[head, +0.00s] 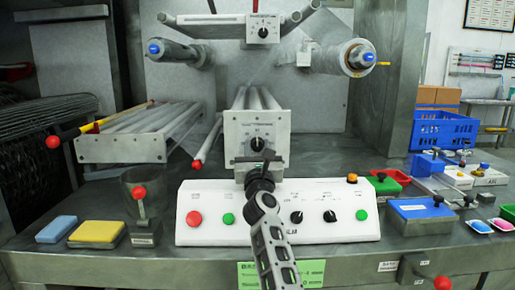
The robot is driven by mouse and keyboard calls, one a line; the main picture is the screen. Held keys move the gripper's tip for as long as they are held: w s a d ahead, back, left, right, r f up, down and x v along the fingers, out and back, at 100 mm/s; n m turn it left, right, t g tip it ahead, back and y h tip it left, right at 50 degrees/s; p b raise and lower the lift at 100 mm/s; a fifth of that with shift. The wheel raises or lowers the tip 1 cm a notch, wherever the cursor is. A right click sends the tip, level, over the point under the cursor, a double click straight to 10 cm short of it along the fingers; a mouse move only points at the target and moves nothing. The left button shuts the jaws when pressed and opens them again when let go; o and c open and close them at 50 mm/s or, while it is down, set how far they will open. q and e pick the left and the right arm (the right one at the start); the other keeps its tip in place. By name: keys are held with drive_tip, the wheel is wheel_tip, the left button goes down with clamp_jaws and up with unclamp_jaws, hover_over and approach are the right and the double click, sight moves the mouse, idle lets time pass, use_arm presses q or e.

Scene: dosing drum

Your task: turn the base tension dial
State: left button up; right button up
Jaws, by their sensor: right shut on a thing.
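The dial (257,143) is a black knob with a scale around it, on the front of a grey metal box (238,128) in the middle of the machine. I take it for the base tension dial. My right gripper (260,160) comes up from the bottom centre, over the white control panel, and is shut on the dial's lower part. The fingers hide part of the dial, and their exact contact is too small to see. A similar dial (263,33) is on an upper box, clear of my arm. My left gripper is not in view.
The white panel (310,232) with buttons and knobs lies under my right arm. A blue box (420,212) and small trays stand on the right. Rollers (160,115) lie behind.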

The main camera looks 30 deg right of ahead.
drive_tip(key=shift+r+n+y+p, duration=0.2)
drive_tip(key=shift+n+y+p, duration=0.3)
drive_tip(key=shift+n+p, duration=0.7)
drive_tip(key=n+t+y+p, duration=0.1)
drive_tip(key=n+y+p, duration=0.1)
drive_tip(key=n+p, duration=0.2)
drive_tip(key=shift+d+n, duration=0.1)
drive_tip(key=shift+n, duration=0.2)
drive_tip(key=n+y+p, duration=0.2)
drive_tip(key=n, duration=0.1)
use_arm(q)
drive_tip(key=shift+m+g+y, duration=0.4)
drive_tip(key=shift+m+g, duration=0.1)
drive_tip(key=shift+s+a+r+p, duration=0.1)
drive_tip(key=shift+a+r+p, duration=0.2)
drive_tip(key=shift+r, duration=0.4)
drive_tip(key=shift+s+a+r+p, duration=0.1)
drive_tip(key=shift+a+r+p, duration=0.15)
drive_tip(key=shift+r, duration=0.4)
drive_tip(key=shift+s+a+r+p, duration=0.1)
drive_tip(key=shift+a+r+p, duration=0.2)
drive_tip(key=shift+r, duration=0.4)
use_arm(e)
drive_tip(key=shift+f+n+y, duration=0.1)
drive_tip(key=shift+n+y, duration=0.3)
drive_tip(key=shift+n, duration=0.6)
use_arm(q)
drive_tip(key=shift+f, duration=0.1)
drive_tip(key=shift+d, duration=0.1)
